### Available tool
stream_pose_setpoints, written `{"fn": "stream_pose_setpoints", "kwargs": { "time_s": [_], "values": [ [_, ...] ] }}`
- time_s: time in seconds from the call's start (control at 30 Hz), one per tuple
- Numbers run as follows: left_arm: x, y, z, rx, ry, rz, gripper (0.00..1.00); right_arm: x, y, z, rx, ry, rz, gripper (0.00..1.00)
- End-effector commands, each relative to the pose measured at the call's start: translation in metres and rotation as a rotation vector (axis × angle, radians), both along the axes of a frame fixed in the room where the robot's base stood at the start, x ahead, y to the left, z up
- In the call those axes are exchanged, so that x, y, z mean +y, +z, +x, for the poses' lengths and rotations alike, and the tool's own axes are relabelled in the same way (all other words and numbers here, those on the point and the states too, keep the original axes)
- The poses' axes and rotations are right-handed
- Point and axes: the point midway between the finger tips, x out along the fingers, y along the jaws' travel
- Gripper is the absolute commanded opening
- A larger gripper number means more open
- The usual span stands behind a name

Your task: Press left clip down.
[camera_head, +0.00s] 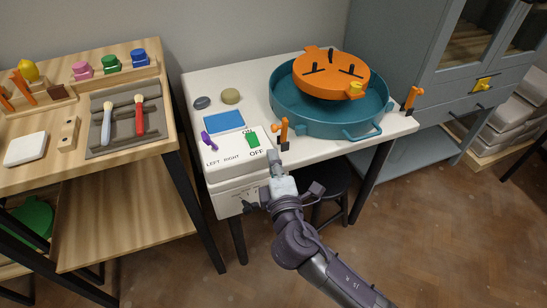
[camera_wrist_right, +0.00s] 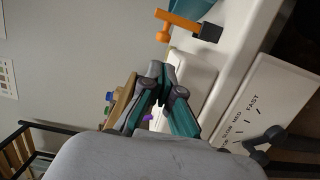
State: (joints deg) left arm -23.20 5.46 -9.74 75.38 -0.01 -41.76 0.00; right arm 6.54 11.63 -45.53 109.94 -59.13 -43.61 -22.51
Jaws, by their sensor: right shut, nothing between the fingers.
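The left clip (camera_head: 284,133) is an orange lever standing up at the front edge of the white table, left of the teal basin. It also shows in the right wrist view (camera_wrist_right: 178,24), with its dark base beside it. The right clip (camera_head: 411,99) is a similar orange lever at the table's right corner. My right gripper (camera_head: 274,160) is shut and empty, just in front of and below the left clip, apart from it. In the wrist view the shut fingertips (camera_wrist_right: 160,72) are below the clip. My left gripper is not in view.
The teal basin (camera_head: 317,128) holds an orange disc (camera_head: 330,72). A switch panel (camera_head: 235,158) with purple and green switches lies left of the clip. A speed dial (camera_wrist_right: 265,142) is on the table's front. A wooden bench (camera_head: 150,68) stands at left.

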Motion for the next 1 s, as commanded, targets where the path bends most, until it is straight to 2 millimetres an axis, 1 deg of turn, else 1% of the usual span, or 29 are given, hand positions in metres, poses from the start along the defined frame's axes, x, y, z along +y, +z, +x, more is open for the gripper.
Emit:
{"fn": "stream_pose_setpoints", "kwargs": {
  "time_s": [0.03, 0.2, 0.3, 0.4, 0.63, 0.87, 1.0],
  "values": [
    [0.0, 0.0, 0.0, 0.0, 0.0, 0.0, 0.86, 0.002, 0.001, 0.011, -0.003, 0.0, -0.001, 0.0],
    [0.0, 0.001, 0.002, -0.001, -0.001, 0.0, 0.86, 0.006, 0.0, 0.042, -0.002, 0.001, 0.0, 0.0],
    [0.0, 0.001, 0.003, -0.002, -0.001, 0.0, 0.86, 0.008, 0.0, 0.056, -0.001, 0.0, -0.001, 0.0],
    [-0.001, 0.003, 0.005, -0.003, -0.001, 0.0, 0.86, 0.009, -0.001, 0.065, 0.0, 0.0, 0.0, 0.0],
    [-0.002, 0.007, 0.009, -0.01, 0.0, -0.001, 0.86, 0.01, -0.001, 0.071, 0.002, 0.001, 0.001, 0.0],
    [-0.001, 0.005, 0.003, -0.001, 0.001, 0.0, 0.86, 0.01, -0.001, 0.071, 0.002, 0.001, 0.002, 0.0],
    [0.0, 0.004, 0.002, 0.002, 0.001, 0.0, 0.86, 0.01, 0.0, 0.076, 0.004, 0.001, 0.014, 0.0]
  ]
}}
